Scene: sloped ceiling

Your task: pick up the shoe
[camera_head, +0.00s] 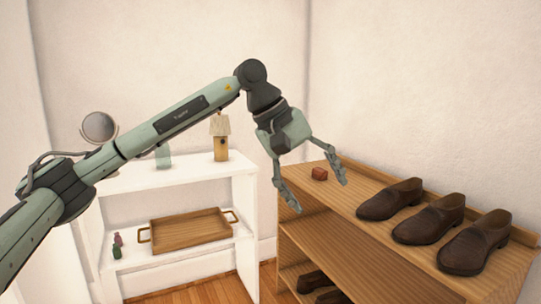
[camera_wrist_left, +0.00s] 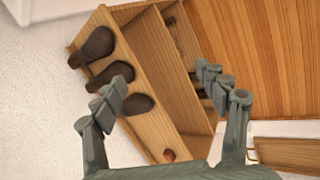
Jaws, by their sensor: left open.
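Three dark brown shoes stand in a row on top of the wooden shoe rack (camera_head: 345,236) at the right: a left one (camera_head: 391,199), a middle one (camera_head: 430,218) and a right one (camera_head: 475,243). In the left wrist view they appear as a far one (camera_wrist_left: 93,47), a middle one (camera_wrist_left: 110,76) and a near one (camera_wrist_left: 137,103), partly behind a finger. My left gripper (camera_head: 317,196) is open and empty, in front of the rack's left end and apart from the shoes. Its spread fingers also show in the left wrist view (camera_wrist_left: 160,80). My right gripper is not in view.
A small reddish-brown block (camera_head: 319,173) lies on the rack's left end. More dark shoes (camera_head: 315,281) sit on the lower shelf. Walls stand behind.

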